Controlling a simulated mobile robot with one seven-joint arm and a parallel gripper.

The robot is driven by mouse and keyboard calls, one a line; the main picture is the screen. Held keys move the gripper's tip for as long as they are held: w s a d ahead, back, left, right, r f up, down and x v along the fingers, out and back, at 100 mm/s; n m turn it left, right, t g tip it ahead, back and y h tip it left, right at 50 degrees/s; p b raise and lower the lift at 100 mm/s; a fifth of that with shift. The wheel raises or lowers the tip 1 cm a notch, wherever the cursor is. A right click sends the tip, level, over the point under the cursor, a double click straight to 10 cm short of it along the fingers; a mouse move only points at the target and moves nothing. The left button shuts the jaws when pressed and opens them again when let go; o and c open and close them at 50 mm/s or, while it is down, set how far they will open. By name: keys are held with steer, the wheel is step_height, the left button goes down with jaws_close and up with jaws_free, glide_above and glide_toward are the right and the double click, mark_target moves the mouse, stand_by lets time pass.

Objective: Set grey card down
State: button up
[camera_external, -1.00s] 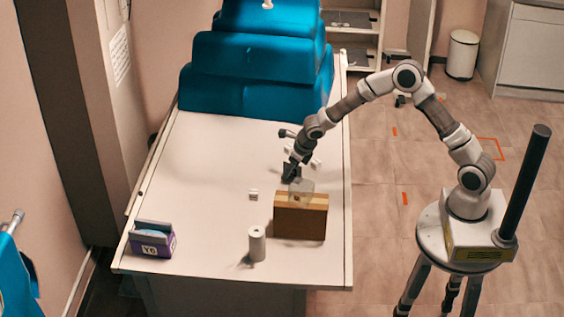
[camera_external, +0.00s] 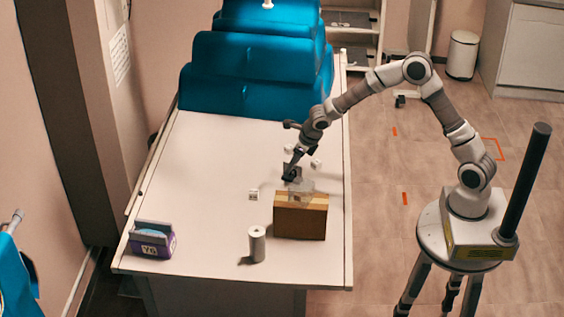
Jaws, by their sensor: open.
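My gripper (camera_external: 291,174) is low over the white table, just behind the brown box, with its jaws open. A small grey patch beside the fingers looks like the grey card (camera_external: 298,169). It is partly hidden by the gripper, and I cannot tell whether it touches the fingers or lies flat on the table.
The brown box (camera_external: 300,220) stands in front of my gripper with a clear container (camera_external: 301,187) at its top. A white cylinder (camera_external: 257,244), a purple box (camera_external: 152,240) and a small white block (camera_external: 253,195) stand on the white table (camera_external: 195,190). The left middle is clear.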

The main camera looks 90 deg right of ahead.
steer(key=p+v, duration=0.1)
steer(key=v, duration=0.6)
steer(key=shift+r, duration=0.1)
steer(key=shift+s+r, duration=0.1)
steer(key=s+a+r+m, duration=1)
steer(key=s+a+m, duration=0.45)
steer(key=m, duration=0.25)
steer(key=s+a+r+m+y, duration=0.1)
steer(key=s+r+m, duration=0.1)
steer(key=s+m, duration=0.5)
steer(key=s+a+r+m+t, duration=0.1)
steer(key=s+r+m, duration=0.2)
steer(key=s+m, duration=0.4)
steer(key=shift+s+a+r+m+y, duration=0.15)
steer(key=shift+s+a+m+y, duration=0.2)
steer(key=shift+s, duration=1.1)
